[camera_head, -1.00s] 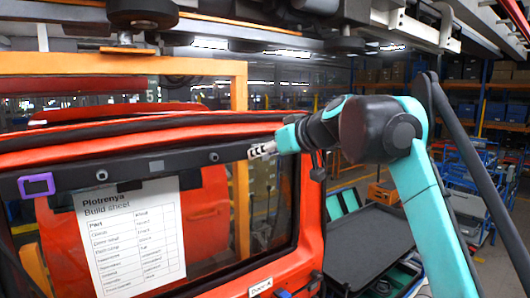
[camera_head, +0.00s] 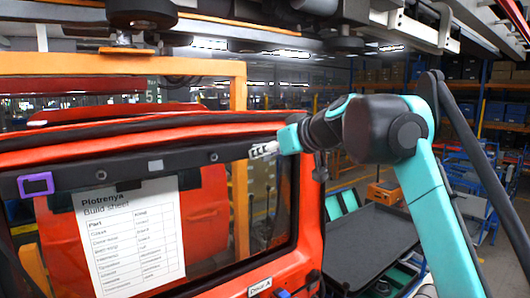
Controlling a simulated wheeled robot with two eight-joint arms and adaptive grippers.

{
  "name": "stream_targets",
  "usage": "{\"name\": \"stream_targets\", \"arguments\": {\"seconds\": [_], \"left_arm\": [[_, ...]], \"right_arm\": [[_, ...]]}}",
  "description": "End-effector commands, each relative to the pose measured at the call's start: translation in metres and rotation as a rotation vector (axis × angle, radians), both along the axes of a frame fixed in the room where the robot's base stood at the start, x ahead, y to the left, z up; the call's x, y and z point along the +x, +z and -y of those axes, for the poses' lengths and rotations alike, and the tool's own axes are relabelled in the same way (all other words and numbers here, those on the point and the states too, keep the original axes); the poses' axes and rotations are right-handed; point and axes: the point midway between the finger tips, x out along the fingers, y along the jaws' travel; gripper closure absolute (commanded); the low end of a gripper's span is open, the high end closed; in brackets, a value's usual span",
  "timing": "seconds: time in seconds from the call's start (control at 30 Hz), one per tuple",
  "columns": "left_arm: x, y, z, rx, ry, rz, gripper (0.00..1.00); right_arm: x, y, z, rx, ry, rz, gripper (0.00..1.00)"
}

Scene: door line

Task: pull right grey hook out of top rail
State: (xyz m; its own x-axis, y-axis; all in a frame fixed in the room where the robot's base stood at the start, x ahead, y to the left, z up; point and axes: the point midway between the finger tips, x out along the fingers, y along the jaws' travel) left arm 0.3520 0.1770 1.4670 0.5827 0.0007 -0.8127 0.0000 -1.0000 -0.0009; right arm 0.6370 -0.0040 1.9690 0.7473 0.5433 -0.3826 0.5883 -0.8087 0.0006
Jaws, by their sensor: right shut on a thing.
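The dark top rail (camera_head: 110,171) runs along the upper edge of the red door (camera_head: 310,220). My right gripper (camera_head: 258,151) is at the rail's right end, its light-grey fingers shut, its arm coming in from the right. The right grey hook cannot be made out; the fingers cover the spot where they close. A small grey square piece (camera_head: 155,165) sits on the rail left of the gripper, with a round fitting (camera_head: 213,157) between them. A purple hook (camera_head: 36,184) is at the rail's left part. My left gripper is out of view.
A white build sheet (camera_head: 130,240) hangs on the door window below the rail. A dark flat tray (camera_head: 370,245) lies right of the door, under my right arm. Rails and a black round pad (camera_head: 142,12) hang overhead. Shelving stands behind at right.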

Motion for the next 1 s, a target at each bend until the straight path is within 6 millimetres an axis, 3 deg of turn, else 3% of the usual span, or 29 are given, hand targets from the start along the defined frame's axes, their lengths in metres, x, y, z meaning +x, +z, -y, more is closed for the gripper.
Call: {"name": "stream_targets", "arguments": {"seconds": [1.0], "left_arm": [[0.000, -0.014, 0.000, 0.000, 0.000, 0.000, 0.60]], "right_arm": [[-0.046, 0.000, 0.034, 0.002, -0.002, 0.000, 1.00]]}}
